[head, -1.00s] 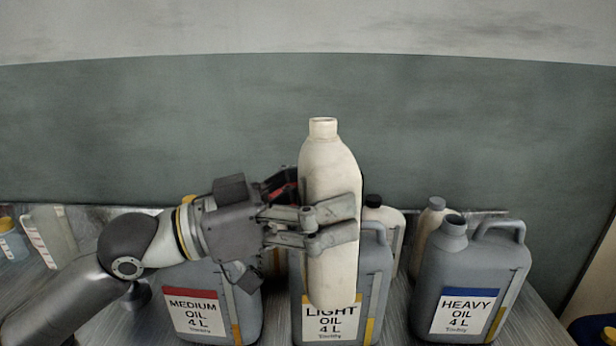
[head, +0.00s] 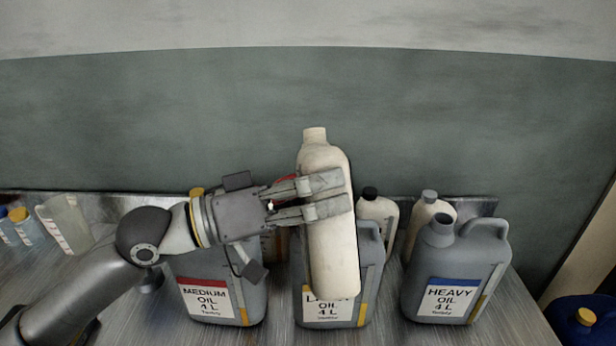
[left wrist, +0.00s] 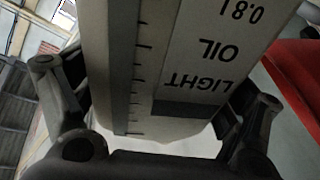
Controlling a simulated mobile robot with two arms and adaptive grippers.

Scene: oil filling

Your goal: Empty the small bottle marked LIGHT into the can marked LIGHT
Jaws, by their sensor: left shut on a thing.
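My left gripper (head: 326,196) is shut around a cream small bottle (head: 332,254) and holds it up, its neck at the top, leaning slightly left. In the left wrist view its label (left wrist: 210,60) reads LIGHT OIL 0.8 l, upside down, with the fingers on both sides. The bottle's neck looks uncapped. The grey can marked LIGHT (head: 369,262) stands behind the bottle, which hides part of its label and its opening. My right gripper is not in view.
The can marked MEDIUM (head: 205,318) stands to the left, under my left gripper. The can marked HEAVY (head: 470,262) stands to the right. Two cream bottles with caps (head: 378,213) (head: 428,212) stand behind the cans. A clear container (head: 62,222) and small bottles stand at the far left.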

